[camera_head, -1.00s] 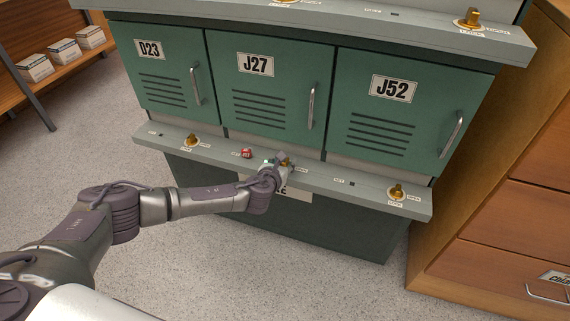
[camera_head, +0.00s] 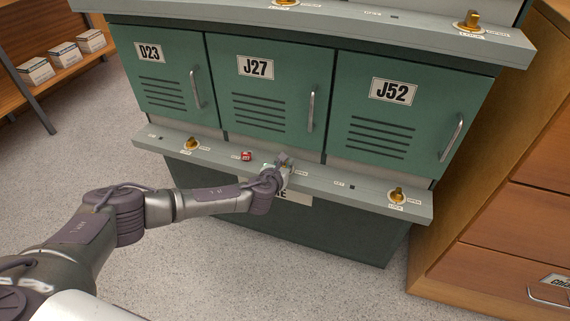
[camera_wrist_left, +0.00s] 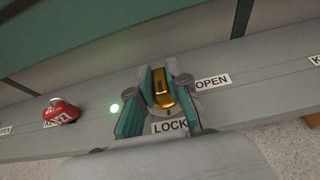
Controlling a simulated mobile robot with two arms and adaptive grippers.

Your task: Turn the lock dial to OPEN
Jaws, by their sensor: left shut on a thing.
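The lock dial (camera_wrist_left: 160,88) is a brass knob on the grey ledge below locker J27 (camera_head: 268,90). In the left wrist view its long grip points roughly down toward the LOCK label (camera_wrist_left: 170,127). The OPEN label (camera_wrist_left: 211,82) lies to its right. My left gripper (camera_wrist_left: 160,90) is shut on the dial, with a teal-padded finger on each side. In the head view my left gripper (camera_head: 284,161) largely hides this dial. My right gripper is not in view.
A red key tag (camera_head: 246,156) sits on the ledge left of the dial. A green light (camera_wrist_left: 115,107) glows beside it. Other brass dials stand below D23 (camera_head: 192,144) and J52 (camera_head: 397,194). Wooden drawers (camera_head: 510,215) stand at right.

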